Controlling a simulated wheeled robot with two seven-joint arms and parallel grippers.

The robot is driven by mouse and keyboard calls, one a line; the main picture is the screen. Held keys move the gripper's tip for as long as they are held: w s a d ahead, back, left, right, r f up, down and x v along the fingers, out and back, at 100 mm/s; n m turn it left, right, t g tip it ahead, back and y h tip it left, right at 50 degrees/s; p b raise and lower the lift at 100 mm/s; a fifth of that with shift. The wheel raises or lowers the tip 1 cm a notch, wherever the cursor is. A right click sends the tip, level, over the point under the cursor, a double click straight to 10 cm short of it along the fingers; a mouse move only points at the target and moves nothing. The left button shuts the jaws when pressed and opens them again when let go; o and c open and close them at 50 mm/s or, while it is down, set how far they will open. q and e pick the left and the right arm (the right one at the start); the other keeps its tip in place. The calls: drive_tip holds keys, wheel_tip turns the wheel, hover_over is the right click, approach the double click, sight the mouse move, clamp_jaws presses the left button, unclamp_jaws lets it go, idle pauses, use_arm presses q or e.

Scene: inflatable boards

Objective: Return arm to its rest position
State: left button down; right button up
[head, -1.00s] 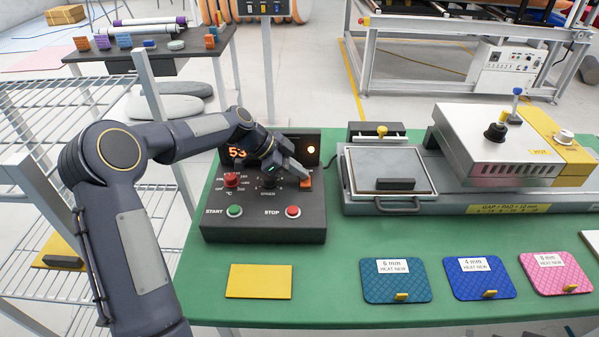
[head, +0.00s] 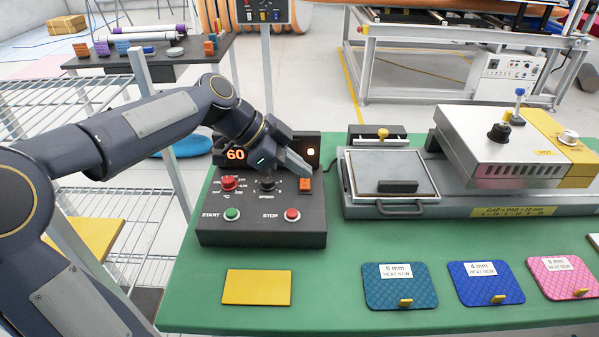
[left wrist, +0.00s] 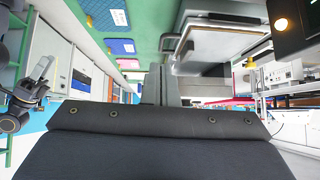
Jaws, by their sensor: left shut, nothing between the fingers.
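My left gripper (head: 300,165) is shut and empty in the head view. It hangs over the upper right part of the black control box (head: 262,238), close to the orange switch (head: 305,184); I cannot tell whether it touches it. The box has a red knob (head: 228,183), a black speed knob (head: 267,184), a green START button (head: 232,214) and a red STOP button (head: 292,215). Its display (head: 235,155) reads 60, and an amber lamp (head: 310,152) is lit. In the left wrist view the shut fingers (left wrist: 160,85) point away from the camera.
A yellow plate (head: 257,287) and several quilted pads, such as the teal one (head: 400,284), lie along the front of the green table (head: 335,275). A press machine (head: 500,150) stands at the right. A wire rack (head: 150,215) stands at the left, beneath my arm.

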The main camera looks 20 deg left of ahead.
use_arm(q)
drive_tip(key=s+a+f+n+t+y+p, duration=0.1)
drive_tip(key=s+a+f+n+y+p, duration=0.1)
drive_tip(key=s+n, duration=0.6)
drive_tip(key=s+a+f+n+t+y+p, duration=0.1)
drive_tip(key=s+n, duration=0.7)
drive_tip(key=s, duration=0.8)
wheel_tip(320, 180, down, 2)
drive_tip(key=shift+a+f+n+t+y+p, duration=0.15)
drive_tip(key=shift+a+n+t+y+p, duration=0.2)
drive_tip(key=shift+a+y+p, duration=0.7)
